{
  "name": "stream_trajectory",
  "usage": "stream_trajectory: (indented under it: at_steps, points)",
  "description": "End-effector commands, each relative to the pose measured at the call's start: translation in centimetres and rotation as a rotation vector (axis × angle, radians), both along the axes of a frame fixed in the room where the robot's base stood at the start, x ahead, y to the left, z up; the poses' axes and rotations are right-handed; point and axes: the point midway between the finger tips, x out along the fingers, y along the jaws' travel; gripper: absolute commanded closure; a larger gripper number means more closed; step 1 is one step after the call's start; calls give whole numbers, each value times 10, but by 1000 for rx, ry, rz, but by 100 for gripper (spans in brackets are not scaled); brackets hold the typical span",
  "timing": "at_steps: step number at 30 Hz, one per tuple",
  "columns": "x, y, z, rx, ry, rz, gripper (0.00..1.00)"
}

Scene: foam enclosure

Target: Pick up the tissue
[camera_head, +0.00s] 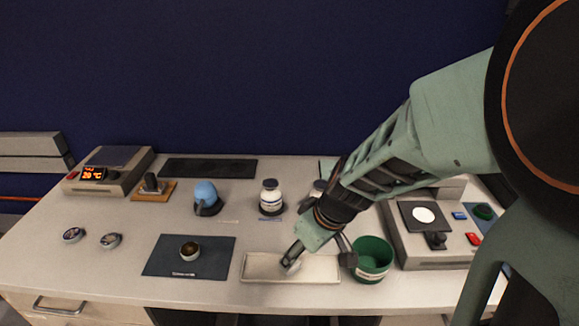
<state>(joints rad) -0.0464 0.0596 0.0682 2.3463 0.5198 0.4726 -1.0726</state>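A shallow off-white tray (320,277) lies at the front of the table. A small whitish piece (291,267) shows at its left part, by my left fingertip; it may be the tissue, but it is too small to be sure. My gripper (319,259) reaches down over the tray from the upper right. Its two fingers are spread apart, one over the tray's left part and one by the green cup. I see nothing held between them. I cannot tell whether the left fingertip touches the whitish piece.
A green cup (372,262) stands right beside the tray. A dark mat (215,265) with a small bowl (190,251) lies to the left. A white bottle (270,197) and blue rounded object (206,196) stand behind. A grey device (433,250) is at right.

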Motion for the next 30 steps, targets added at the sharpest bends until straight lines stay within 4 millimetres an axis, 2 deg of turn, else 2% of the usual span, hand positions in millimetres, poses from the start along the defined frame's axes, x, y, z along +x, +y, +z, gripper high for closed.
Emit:
stream_trajectory:
  at_steps: [1, 10, 21, 30]
  points:
    - [1, 1, -6, -1, 2, 0, 48]
    - [8, 6, -21, -2, 1, 1, 48]
    - [23, 17, -57, -2, -2, -2, 48]
    - [24, 18, -59, -2, -3, -2, 48]
